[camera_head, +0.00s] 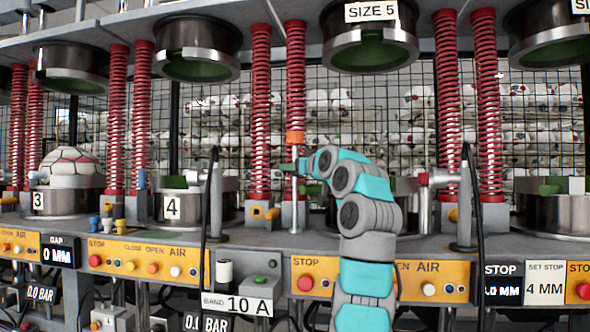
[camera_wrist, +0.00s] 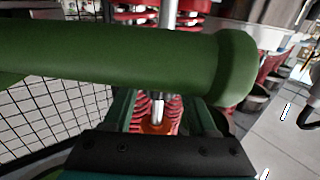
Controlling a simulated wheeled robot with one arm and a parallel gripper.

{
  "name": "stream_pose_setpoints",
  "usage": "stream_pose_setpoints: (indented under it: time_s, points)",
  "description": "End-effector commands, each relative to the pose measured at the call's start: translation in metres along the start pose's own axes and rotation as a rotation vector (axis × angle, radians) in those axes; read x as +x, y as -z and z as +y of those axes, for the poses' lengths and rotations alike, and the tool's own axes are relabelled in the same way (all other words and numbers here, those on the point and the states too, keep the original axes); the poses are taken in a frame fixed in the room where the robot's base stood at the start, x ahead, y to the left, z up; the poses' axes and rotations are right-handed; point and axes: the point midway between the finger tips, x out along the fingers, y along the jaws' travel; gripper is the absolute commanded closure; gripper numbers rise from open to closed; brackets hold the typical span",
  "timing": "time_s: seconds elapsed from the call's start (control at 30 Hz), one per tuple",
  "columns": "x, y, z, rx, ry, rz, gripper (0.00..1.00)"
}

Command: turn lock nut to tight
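An orange nut-like collar (camera_head: 295,138) sits on an upright rod between red springs in the head view; it looks like the lock nut. My gripper (camera_head: 294,167) is just below it, beside the rod. In the wrist view, an orange part (camera_wrist: 157,127) with a silver stem shows between my two dark green fingers (camera_wrist: 165,112). The fingers stand apart, with no clear contact on it. A thick green bar (camera_wrist: 120,62) crosses close to the camera and hides the fingertips. Whether the nut is tight cannot be told.
Red springs (camera_head: 261,110) stand close around my gripper. A SIZE 5 ring mould (camera_head: 366,45) hangs above right. Orange control panels (camera_head: 150,260) and a BAND 10 A box (camera_head: 240,300) line the front below.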

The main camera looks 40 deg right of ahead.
Motion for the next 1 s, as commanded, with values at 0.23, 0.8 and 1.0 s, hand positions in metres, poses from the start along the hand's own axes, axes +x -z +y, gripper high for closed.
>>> stream_pose_setpoints:
  time_s: [0.23,0.8,1.0]
  points:
    - [0.000,0.000,0.000,0.000,0.001,0.000,0.24]
    - [-0.041,-0.001,-0.001,-0.002,0.000,0.005,0.24]
    - [-0.071,-0.001,0.000,0.000,0.000,0.002,0.24]
